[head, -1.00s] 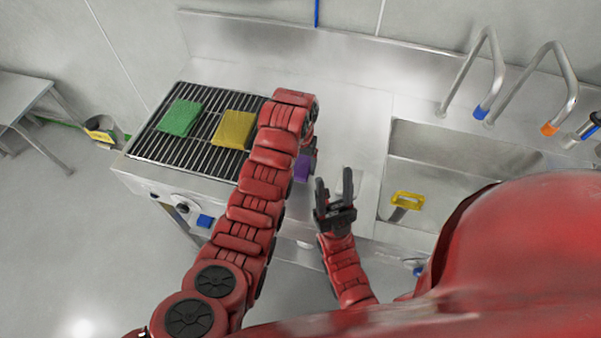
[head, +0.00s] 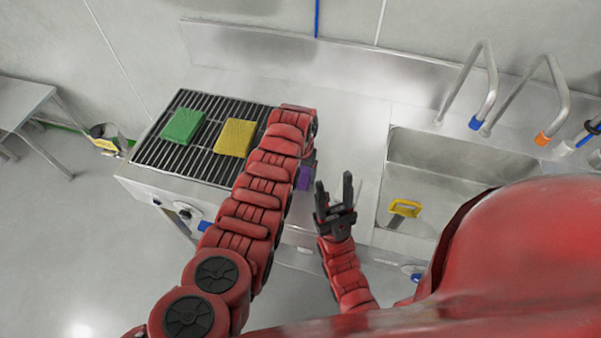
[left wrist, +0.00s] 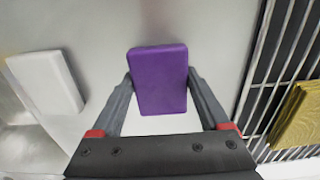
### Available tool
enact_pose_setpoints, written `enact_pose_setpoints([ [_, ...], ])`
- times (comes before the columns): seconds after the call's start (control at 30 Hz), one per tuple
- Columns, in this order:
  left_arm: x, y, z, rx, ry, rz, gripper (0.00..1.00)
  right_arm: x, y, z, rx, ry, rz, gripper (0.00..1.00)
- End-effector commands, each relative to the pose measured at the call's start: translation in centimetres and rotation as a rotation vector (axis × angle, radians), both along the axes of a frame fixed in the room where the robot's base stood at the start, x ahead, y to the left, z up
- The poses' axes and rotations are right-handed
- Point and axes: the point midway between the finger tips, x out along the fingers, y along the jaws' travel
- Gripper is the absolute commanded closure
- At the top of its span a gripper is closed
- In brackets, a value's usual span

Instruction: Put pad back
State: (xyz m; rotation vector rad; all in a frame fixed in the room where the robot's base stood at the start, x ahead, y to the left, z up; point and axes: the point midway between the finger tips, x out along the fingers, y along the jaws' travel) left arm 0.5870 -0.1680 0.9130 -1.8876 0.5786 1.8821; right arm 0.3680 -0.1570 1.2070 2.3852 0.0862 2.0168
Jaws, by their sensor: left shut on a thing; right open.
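My left gripper (left wrist: 159,78) is shut on a purple pad (left wrist: 160,95), with one finger on each side of it. In the head view the purple pad (head: 304,178) shows just past the end of my left arm, over the steel counter right of the rack. A green pad (head: 183,125) and a yellow pad (head: 236,138) lie on the dark slatted rack (head: 187,152). The yellow pad also shows at the right of the left wrist view (left wrist: 298,115). A white pad (left wrist: 45,82) lies on the counter there. My right gripper (head: 334,184) is open and empty over the counter.
A steel sink (head: 450,155) with two curved taps lies to the right, with a yellow-handled item (head: 405,208) at it. A low steel backsplash (head: 290,45) runs behind the counter. The counter behind the arms (head: 345,120) is clear.

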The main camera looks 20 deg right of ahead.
Motion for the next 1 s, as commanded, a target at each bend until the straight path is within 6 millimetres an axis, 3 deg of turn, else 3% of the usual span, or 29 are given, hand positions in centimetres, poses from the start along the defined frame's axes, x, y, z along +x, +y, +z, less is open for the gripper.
enact_pose_setpoints([
  [0.23,0.0,0.0,-0.5,-0.001,-0.001,0.000,1.00,0.0,0.0,-0.4,0.000,0.000,0.000,0.50],
  [0.27,0.0,0.0,-0.3,-0.001,-0.001,-0.001,0.18,0.0,0.0,-0.3,0.000,0.000,0.000,0.50],
  [0.37,0.0,0.0,-0.3,-0.001,-0.001,0.000,0.00,0.0,0.0,-0.3,0.000,0.000,0.000,0.50],
  [0.73,0.1,-0.1,0.3,-0.002,-0.003,0.000,0.00,0.0,0.0,-0.1,0.000,0.000,0.000,0.50],
  [1.0,0.1,-0.1,2.8,-0.003,-0.005,-0.001,0.00,0.0,0.0,-0.6,0.000,0.000,0.000,0.50],
])
